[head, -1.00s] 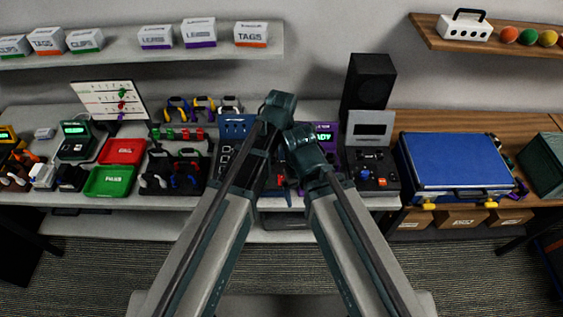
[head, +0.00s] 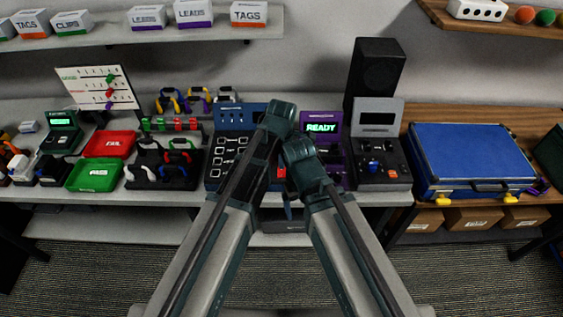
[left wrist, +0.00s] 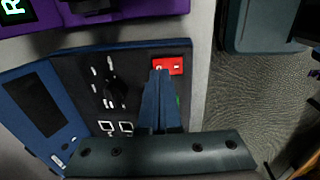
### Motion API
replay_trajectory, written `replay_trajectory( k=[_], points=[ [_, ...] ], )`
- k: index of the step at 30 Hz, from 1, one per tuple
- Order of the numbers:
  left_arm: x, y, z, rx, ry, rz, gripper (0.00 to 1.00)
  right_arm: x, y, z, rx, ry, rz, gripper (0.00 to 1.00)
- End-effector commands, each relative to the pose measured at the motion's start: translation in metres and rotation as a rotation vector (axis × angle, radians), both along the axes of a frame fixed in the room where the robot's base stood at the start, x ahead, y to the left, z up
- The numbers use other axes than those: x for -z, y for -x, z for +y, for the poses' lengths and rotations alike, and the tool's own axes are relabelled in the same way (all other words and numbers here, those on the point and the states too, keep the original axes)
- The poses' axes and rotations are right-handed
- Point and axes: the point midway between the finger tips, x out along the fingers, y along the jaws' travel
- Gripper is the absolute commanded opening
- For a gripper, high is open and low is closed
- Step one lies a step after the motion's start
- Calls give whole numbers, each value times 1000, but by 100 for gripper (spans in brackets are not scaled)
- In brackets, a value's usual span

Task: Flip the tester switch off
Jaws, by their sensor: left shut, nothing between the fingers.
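The blue tester (head: 232,122) stands on the bench in the head view, its right part covered by my left arm. In the left wrist view its dark panel carries a red rocker switch (left wrist: 172,66), a black knob (left wrist: 114,90) and a bit of green beside my fingers. My left gripper (left wrist: 160,75) is shut and empty. Its tips are at the lower edge of the red switch in that view; I cannot tell whether they touch it. In the head view the left gripper is mostly hidden among my arms. My right gripper cannot be made out.
A purple unit (head: 321,128) reading READY and a grey control box (head: 381,158) stand to the right, near a black speaker (head: 377,73) and blue case (head: 470,155). Red (head: 109,144) and green (head: 94,174) trays lie left. My arms are close together.

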Motion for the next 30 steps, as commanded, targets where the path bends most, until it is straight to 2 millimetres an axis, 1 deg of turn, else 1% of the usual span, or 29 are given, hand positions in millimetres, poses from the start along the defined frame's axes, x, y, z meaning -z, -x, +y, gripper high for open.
replay_trajectory(
  k=[1,4,15,19,30],
  points=[
    [11,-1,0,0,0,0,0,11,0,0,0,0,0,92],
    [16,-2,0,0,0,0,0,16,0,0,0,0,0,92],
    [16,-2,0,0,0,0,0,16,0,0,0,0,0,92],
    [22,-4,0,0,0,0,0,22,0,0,0,0,0,92],
    [20,-1,0,0,0,2,0,20,0,0,0,0,0,92]
  ],
)
